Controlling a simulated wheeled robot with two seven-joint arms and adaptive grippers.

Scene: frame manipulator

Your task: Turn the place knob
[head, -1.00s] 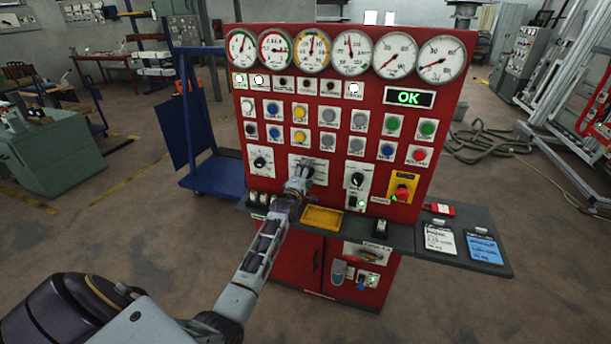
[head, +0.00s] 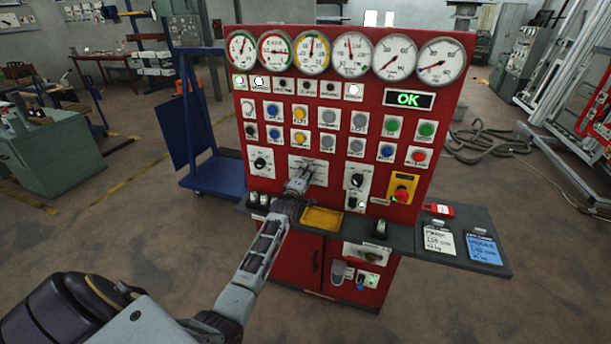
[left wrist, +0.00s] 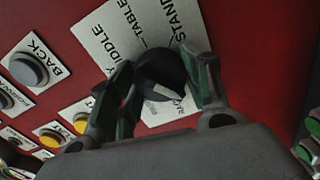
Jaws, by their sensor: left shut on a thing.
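The place knob (left wrist: 160,75) is a round black knob with a pale pointer mark. It sits on a white label plate (left wrist: 122,28) reading STAND, TABLE and what looks like MIDDLE. In the head view this plate (head: 321,179) is the middle of three knob plates on the red panel. My left gripper (head: 302,178) reaches it from the lower left and hides most of the knob there. In the left wrist view my left gripper (left wrist: 166,82) has its fingers on both sides of the knob, shut on it. My right gripper is in neither view.
Another knob (head: 260,162) is to the left and one (head: 357,180) to the right. A red emergency button (head: 401,194) is farther right. A yellow tray (head: 322,218) lies on the shelf below. Buttons and gauges fill the panel above; a green OK display (head: 408,99) is lit.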

